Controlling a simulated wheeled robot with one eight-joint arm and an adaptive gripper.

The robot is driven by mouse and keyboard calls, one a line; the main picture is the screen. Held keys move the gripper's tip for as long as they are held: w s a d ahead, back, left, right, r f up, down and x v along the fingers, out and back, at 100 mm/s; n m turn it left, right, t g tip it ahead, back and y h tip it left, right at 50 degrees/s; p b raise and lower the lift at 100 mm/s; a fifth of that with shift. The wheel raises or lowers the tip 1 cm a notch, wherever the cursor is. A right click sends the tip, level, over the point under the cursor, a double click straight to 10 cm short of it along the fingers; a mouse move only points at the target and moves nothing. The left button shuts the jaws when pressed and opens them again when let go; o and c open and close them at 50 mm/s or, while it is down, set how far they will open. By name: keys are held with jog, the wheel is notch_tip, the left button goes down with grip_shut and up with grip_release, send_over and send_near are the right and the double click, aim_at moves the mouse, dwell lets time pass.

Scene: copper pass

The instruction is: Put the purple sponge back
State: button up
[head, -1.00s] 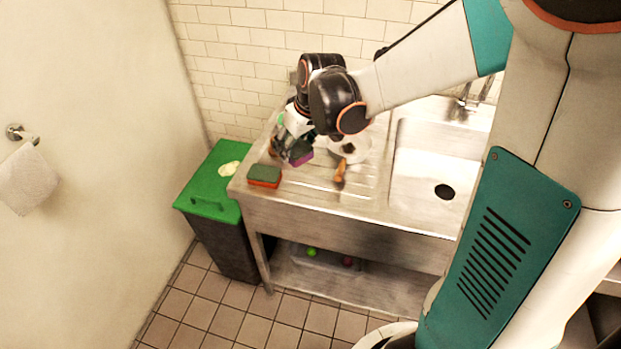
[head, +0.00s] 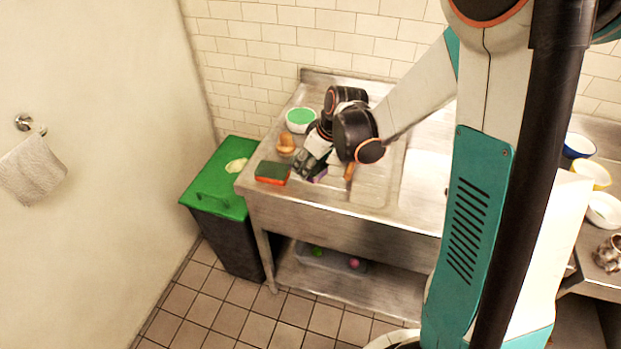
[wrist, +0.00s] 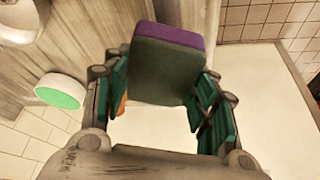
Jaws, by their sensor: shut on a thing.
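The purple sponge (wrist: 168,65) shows large in the wrist view, with a purple layer and a dark grey-green pad facing the camera. My gripper (wrist: 158,92) is shut on it, with green-padded fingers on both sides. In the head view my gripper (head: 314,167) is over the left part of the steel drainboard (head: 335,198), and only a small purple bit of the sponge (head: 320,173) shows beside the fingers. I cannot tell whether the sponge touches the board. A green and orange sponge (head: 272,172) lies left of my gripper, near the board's front left corner.
A white bowl with green contents (head: 300,120) and a brown wooden item (head: 286,144) stand behind my gripper. A brown handle (head: 349,172) lies to its right, before the sink (head: 425,190). A green-lidded bin (head: 215,180) stands left. A tray with balls (head: 330,259) sits below.

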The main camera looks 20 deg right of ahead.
jog(key=shift+f+b, duration=0.6)
jog(key=shift+f, duration=1.85)
jog(key=shift+f+b, duration=0.4)
jog(key=shift+b, duration=0.05)
jog(key=o, duration=1)
jog(key=shift+r, duration=0.1)
